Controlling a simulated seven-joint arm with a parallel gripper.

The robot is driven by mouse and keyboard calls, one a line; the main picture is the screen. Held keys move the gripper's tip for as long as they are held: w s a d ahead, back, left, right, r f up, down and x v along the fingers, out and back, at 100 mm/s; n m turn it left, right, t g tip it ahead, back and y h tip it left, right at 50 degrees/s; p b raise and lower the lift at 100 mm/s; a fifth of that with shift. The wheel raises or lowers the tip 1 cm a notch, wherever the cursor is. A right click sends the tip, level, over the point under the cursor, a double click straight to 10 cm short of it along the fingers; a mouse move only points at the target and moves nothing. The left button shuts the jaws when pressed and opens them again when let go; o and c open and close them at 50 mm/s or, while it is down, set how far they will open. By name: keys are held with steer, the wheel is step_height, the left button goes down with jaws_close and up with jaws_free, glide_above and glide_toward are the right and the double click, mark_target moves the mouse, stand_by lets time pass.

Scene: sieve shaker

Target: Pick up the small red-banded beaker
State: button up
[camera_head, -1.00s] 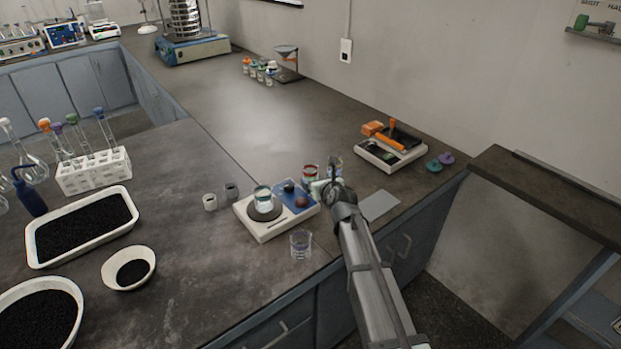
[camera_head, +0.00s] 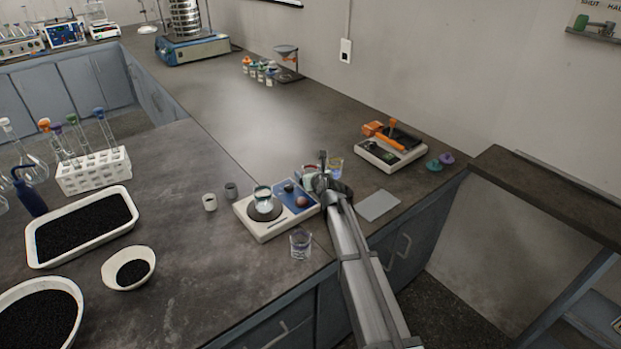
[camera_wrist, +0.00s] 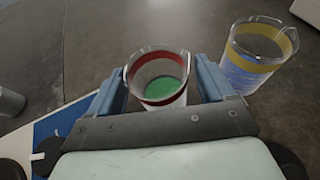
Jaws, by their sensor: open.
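The red-banded beaker (camera_wrist: 159,77) is in the wrist view, upright on the dark bench, with a red band at its rim and green at its bottom. My gripper (camera_wrist: 164,82) is open, with one blue finger on each side of the beaker; I cannot tell whether either finger touches it.
A yellow-banded beaker (camera_wrist: 255,55) stands close to the right finger; it also shows in the head view (camera_head: 336,166). A white and blue unit (camera_head: 270,232) holding another beaker is to the left. A clear beaker (camera_head: 300,244) stands in front.

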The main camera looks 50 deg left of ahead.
steer(key=c, duration=1.1)
steer(key=shift+o, duration=0.2)
steer(key=shift+r, duration=0.2)
